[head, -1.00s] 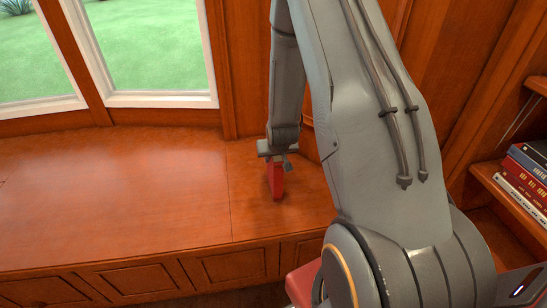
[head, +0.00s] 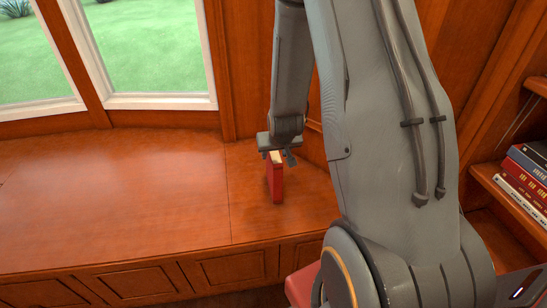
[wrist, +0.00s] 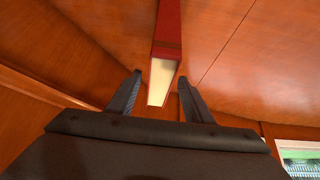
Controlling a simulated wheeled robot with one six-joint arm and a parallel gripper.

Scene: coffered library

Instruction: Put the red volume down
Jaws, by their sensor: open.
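The red volume (head: 276,182) stands upright on the wooden window seat (head: 130,190), near its right end. In the wrist view the volume (wrist: 166,40) shows its red cover and pale page edge between the two fingers. My gripper (head: 277,155) is just above the top of the volume. In the wrist view my gripper (wrist: 158,88) is open, with a finger on each side of the volume and a gap on both sides.
Several books (head: 525,172) sit on a shelf at the right. A window (head: 155,50) is behind the seat at the left. The seat to the left of the volume is bare. Its front edge has panelled doors below.

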